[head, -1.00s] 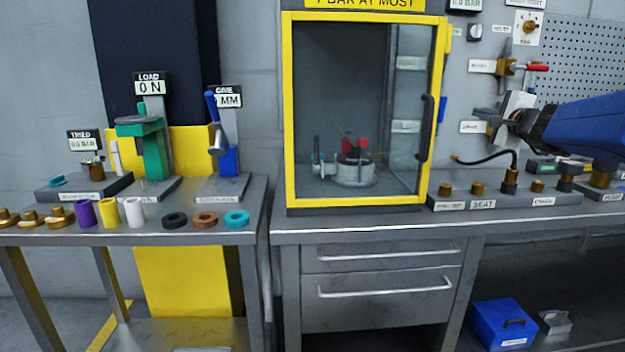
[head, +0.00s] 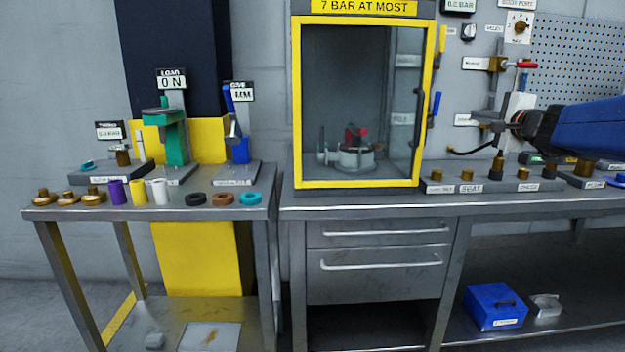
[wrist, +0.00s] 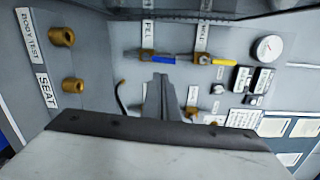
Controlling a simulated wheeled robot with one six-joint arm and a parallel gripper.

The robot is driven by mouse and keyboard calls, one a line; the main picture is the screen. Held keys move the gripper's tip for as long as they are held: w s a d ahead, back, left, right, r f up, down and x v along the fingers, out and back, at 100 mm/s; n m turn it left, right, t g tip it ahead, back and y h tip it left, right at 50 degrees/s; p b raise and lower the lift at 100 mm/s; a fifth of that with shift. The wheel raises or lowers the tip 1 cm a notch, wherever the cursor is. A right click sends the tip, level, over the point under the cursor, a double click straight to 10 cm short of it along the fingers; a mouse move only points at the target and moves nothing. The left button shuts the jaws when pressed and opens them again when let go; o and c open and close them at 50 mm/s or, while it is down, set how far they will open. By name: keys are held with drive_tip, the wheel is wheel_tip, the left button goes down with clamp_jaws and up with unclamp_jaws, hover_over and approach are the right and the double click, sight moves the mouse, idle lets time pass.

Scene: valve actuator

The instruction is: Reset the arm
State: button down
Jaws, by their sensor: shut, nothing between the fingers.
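My blue arm enters the head view from the right. My gripper (head: 482,118) is at its end in front of the wall panel, above the right bench. In the wrist view my gripper (wrist: 163,82) shows as dark fingers closed together, with nothing between them. Beyond them, apart from the fingers, are a valve with a blue handle (wrist: 162,59) and one with a yellow handle (wrist: 221,62). Brass fittings by the SEAT label (wrist: 46,91) show at the left of the wrist view.
A yellow-framed cabinet (head: 424,110) stands left of my gripper, its door seemingly shut, with a fixture (head: 350,154) inside. The left bench (head: 230,212) carries presses, coloured sleeves and rings. A blue box (head: 490,303) sits on the lower right shelf. Open air surrounds the arm's left side.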

drive_tip(key=s+a+f+n+g+y, duration=0.3)
drive_tip(key=s+a+f+n+g, duration=0.6)
drive_tip(key=s+a+f, duration=0.95)
drive_tip(key=s+d+f+n+g+h, duration=0.1)
drive_tip(key=s+f+n, duration=0.3)
drive_tip(key=s+f, duration=0.4)
drive_tip(key=s+d+f+n+g+h, duration=0.2)
drive_tip(key=s+f+n, duration=0.3)
drive_tip(key=s+f, duration=0.4)
drive_tip(key=s+h, duration=0.1)
drive_tip(key=s, duration=0.5)
drive_tip(key=shift+s+f+g+h, duration=0.25)
drive_tip(key=shift+s+g+h, duration=0.05)
drive_tip(key=shift+s+h, duration=0.1)
